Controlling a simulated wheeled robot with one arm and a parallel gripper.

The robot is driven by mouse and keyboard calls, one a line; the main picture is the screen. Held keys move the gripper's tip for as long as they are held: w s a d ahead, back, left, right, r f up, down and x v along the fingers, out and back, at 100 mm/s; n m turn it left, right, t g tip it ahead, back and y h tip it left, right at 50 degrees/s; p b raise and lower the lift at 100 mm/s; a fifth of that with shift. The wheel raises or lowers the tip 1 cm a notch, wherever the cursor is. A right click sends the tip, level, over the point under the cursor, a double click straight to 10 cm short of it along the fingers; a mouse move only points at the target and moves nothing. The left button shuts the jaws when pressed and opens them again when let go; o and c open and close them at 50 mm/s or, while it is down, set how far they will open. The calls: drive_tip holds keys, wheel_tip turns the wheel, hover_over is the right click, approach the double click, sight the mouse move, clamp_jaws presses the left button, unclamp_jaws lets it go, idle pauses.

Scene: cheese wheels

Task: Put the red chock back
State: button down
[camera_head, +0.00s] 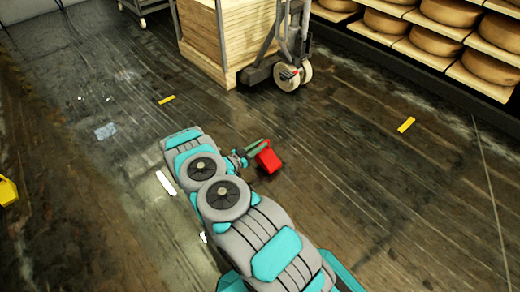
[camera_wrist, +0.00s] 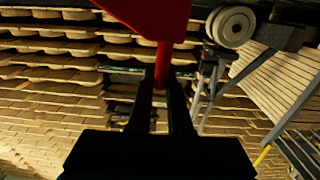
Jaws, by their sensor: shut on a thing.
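The red chock (camera_head: 268,160) is held at the end of my arm, over the dark floor in the head view. My gripper (camera_head: 255,150) is shut on it. In the wrist view the chock (camera_wrist: 155,15) fills the top middle, and a narrow red part of it runs down between the two dark fingers of my gripper (camera_wrist: 161,85). The wrist view appears upside down or strongly tilted. I cannot tell from the head view how high the chock is above the floor.
A cart with a white wheel (camera_head: 292,77) and a stack of pale boards (camera_head: 235,40) stands ahead. Shelves of cheese wheels (camera_head: 435,42) line the upper right. Yellow floor marks (camera_head: 406,125) lie to the right and left. A yellow object (camera_head: 7,190) is at the left edge. Open floor lies between.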

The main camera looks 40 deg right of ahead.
drive_tip(key=shift+f, duration=1.1)
drive_tip(key=shift+f, duration=0.1)
drive_tip(key=c, duration=0.8)
unclamp_jaws()
drive_tip(key=shift+c, duration=0.2)
